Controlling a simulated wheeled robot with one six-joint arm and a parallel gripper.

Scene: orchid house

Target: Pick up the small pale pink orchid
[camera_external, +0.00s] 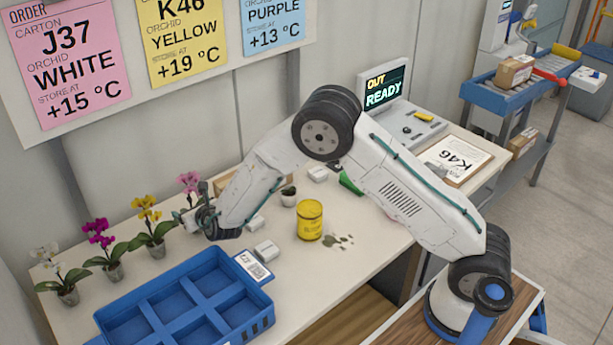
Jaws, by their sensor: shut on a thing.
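The small pale pink orchid (188,181) stands at the right end of the row of orchids on the white bench. Its pink blooms show upright just left of my arm's end. My gripper (198,217) is down at it and shut on it; the fingers and the orchid's pot are mostly hidden by the wrist. I cannot tell whether the pot touches the bench.
A white orchid (66,275), a magenta orchid (106,247) and a yellow orchid (152,226) stand to the left. A blue divided crate (262,322) is in front.

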